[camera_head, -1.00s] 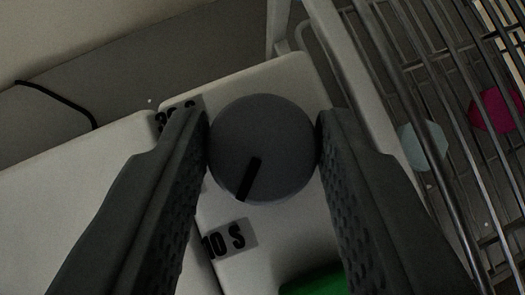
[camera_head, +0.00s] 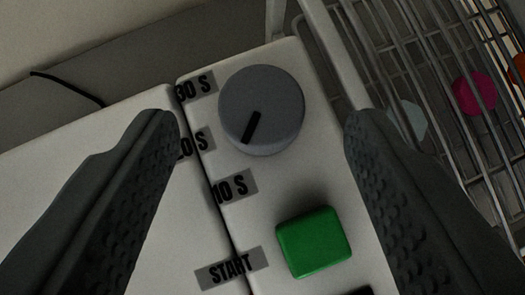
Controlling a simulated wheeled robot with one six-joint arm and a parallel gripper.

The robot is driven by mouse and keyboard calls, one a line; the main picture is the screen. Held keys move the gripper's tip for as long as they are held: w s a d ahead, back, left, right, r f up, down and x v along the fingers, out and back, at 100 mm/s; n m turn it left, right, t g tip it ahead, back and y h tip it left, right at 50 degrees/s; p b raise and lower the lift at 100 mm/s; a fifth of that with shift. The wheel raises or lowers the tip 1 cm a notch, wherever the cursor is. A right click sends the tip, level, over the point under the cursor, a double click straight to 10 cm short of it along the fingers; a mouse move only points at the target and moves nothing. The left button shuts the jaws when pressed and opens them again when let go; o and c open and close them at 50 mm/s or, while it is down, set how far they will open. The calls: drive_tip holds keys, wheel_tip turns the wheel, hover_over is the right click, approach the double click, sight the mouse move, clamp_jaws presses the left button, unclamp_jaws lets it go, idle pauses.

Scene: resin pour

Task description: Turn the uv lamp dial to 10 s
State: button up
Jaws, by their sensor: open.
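The uv lamp dial (camera_head: 262,106) is a round grey knob on the white lamp housing (camera_head: 275,185). Its black pointer mark slants down and slightly left, toward the 10 S label (camera_head: 233,188). The 30 S label (camera_head: 195,88) and the partly covered 20 S label (camera_head: 198,144) lie to the dial's left. My gripper (camera_head: 258,128) is open, with one finger on each side of the picture. Clear gaps separate both fingers from the dial, and nothing is held.
A green button (camera_head: 314,242) sits below the dial, beside a START label (camera_head: 232,268). A metal wire rack (camera_head: 425,75) stands at the right, with pink (camera_head: 475,93) and pale blue (camera_head: 407,122) pieces showing behind its bars. A black cable (camera_head: 68,86) lies at the left.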

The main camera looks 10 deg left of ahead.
drive_tip(key=v, duration=1.4)
drive_tip(key=shift+s+r, duration=0.15)
drive_tip(key=shift+r, duration=0.1)
drive_tip(key=s+a+m+t+h, duration=0.2)
drive_tip(key=s+t, duration=0.2)
drive_tip(key=s, duration=1.7)
drive_tip(key=s+a+f+t, duration=0.1)
drive_tip(key=s+f, duration=0.3)
drive_tip(key=s, duration=0.5)
drive_tip(key=s+a+f+t, duration=0.1)
drive_tip(key=s+f+t, duration=0.2)
drive_tip(key=s, duration=0.6)
wheel_tip(320, 180, down, 3)
drive_tip(key=shift+s+r+m+t, duration=0.2)
drive_tip(key=shift+m+t, duration=0.1)
drive_tip(key=shift+m, duration=0.1)
